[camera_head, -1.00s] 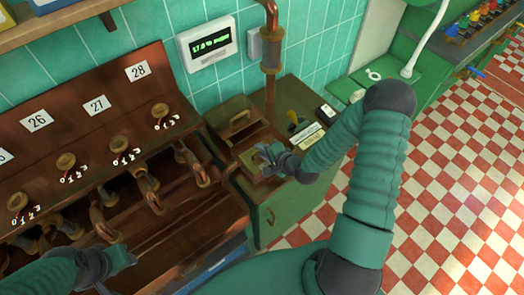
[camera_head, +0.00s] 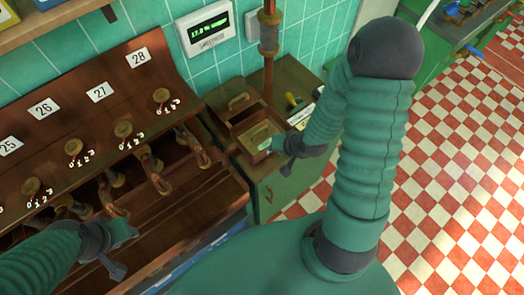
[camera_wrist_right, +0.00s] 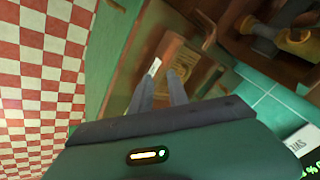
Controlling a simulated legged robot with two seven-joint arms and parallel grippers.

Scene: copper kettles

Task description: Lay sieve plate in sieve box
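The wooden sieve box (camera_head: 229,127) stands on the green cabinet at the middle of the head view. A brown plate with a small handle, seemingly the sieve plate (camera_head: 257,131), is at its front part. Whether it lies flat inside cannot be told. My right gripper (camera_head: 279,155) is at the plate's right side. In the right wrist view my right gripper (camera_wrist_right: 161,75) has its fingers apart, pointing at the brown plate (camera_wrist_right: 198,76), with no plate clearly between them. My left gripper (camera_head: 124,254) is open and empty in front of the copper pipes.
A wooden panel (camera_head: 125,90) with numbered tags, knobs and copper pipes fills the left. A vertical copper pipe (camera_head: 268,75) rises behind the box. A wall display (camera_head: 205,30) hangs above. The checkered floor (camera_head: 440,170) at right is clear.

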